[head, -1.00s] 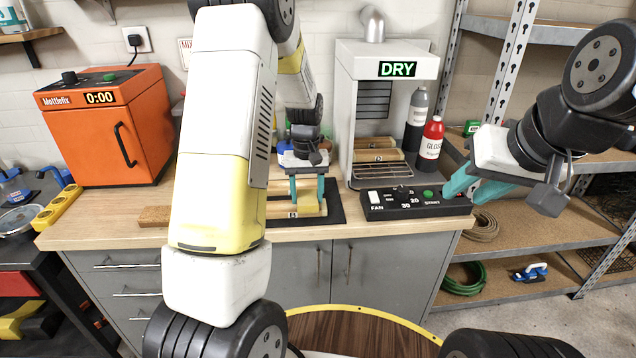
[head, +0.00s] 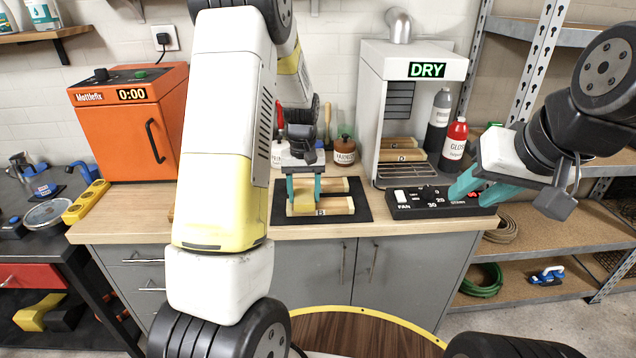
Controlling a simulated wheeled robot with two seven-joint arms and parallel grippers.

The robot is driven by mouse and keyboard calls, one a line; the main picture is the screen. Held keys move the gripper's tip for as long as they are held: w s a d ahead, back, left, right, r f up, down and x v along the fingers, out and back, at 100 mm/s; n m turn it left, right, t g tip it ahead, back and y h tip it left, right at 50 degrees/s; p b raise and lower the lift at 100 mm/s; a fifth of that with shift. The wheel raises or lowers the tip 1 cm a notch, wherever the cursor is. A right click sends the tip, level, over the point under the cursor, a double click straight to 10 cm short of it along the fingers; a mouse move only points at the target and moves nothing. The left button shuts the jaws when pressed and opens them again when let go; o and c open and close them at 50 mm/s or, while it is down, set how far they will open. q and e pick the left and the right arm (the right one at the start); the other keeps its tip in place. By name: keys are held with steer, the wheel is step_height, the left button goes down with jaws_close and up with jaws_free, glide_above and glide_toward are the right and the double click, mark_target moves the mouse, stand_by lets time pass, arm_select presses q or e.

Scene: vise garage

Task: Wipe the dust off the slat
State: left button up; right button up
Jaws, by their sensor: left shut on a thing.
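A pale wooden slat (head: 342,206) marked B lies across a black mat (head: 362,213) on the workbench, with another wooden piece (head: 338,185) parallel behind it. Dust is too fine to make out. My right gripper (head: 478,192) hangs at the right by the fan control box, its teal fingers apart and empty.
The DRY cabinet (head: 413,62) holds more wooden pieces; its fan control box (head: 438,203) stands in front. Bottles (head: 455,138) stand right of it. A brown jar (head: 345,150) stands behind the mat. An orange oven (head: 128,125) is at left. My left arm hides part of the bench.

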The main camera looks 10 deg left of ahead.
arm_select(q)
steer(key=shift+s+a, duration=0.1)
steer(key=shift+a, duration=0.3)
steer(key=shift+s+a+r, duration=0.1)
steer(key=shift+a+r, duration=0.05)
steer(key=shift+a, duration=0.2)
steer(key=shift+d+r, duration=0.2)
steer(key=shift+r, duration=3.75)
